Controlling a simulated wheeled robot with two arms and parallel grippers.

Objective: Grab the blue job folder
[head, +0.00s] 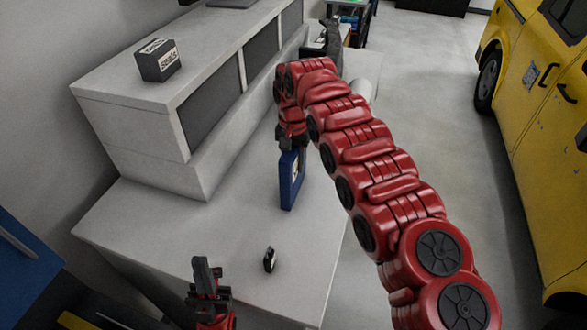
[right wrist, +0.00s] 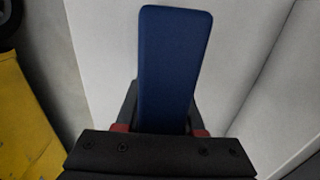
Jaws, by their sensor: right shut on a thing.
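The blue job folder (head: 288,192) stands upright over the grey desk top, with a pale label on its face. I cannot tell whether its lower edge touches the desk. My right gripper (head: 291,143) comes down on it from above and is shut on its top part. In the right wrist view the folder (right wrist: 175,62) shows as a narrow blue slab between the jaws. My left gripper (head: 207,276) is low in the head view, over the desk's near part and apart from the folder. The gap between its fingers is not clear.
A small black object (head: 269,259) lies on the desk (head: 225,235) between my left gripper and the folder. A raised grey shelf unit (head: 130,125) with a dark box (head: 157,61) on top stands behind left. A yellow vehicle (head: 545,120) is at the right, across open floor.

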